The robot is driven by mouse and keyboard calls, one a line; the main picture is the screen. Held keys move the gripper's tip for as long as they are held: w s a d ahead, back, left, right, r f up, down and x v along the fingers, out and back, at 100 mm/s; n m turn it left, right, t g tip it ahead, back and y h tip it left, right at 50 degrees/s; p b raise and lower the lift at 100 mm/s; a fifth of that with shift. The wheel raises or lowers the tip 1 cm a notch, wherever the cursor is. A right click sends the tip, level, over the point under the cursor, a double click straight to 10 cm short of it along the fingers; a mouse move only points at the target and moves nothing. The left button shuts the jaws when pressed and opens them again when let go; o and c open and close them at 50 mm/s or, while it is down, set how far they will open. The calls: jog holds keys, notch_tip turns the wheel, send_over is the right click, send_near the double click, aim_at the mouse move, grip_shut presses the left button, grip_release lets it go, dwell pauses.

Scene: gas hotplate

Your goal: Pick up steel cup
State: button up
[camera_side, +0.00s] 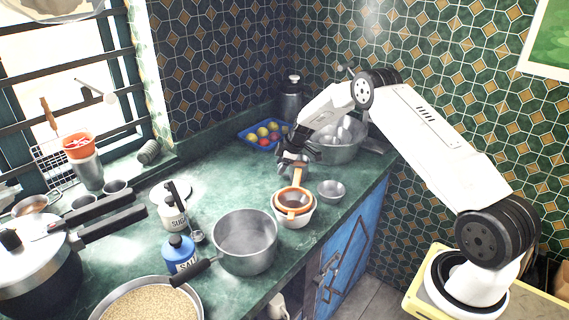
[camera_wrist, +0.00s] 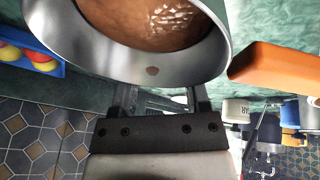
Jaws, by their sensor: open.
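A steel cup (camera_wrist: 120,62) with brown contents fills the top of the wrist view, its rim close to the camera. My gripper (camera_wrist: 160,98) is open, with its two fingers extending toward the cup; their tips are partly hidden by it. I cannot tell whether they touch it. In the side view my gripper (camera_side: 292,168) is low over the counter, behind the orange strainer (camera_side: 293,198), and the cup there is mostly hidden by the gripper.
The strainer's orange handle (camera_wrist: 275,70) is close on the right in the wrist view. A blue tray of coloured balls (camera_side: 264,136), a large steel bowl (camera_side: 340,153), a small steel bowl (camera_side: 331,191) and a saucepan (camera_side: 245,243) surround the gripper on the green counter.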

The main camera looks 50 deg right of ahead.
grip_shut()
dwell(1.2)
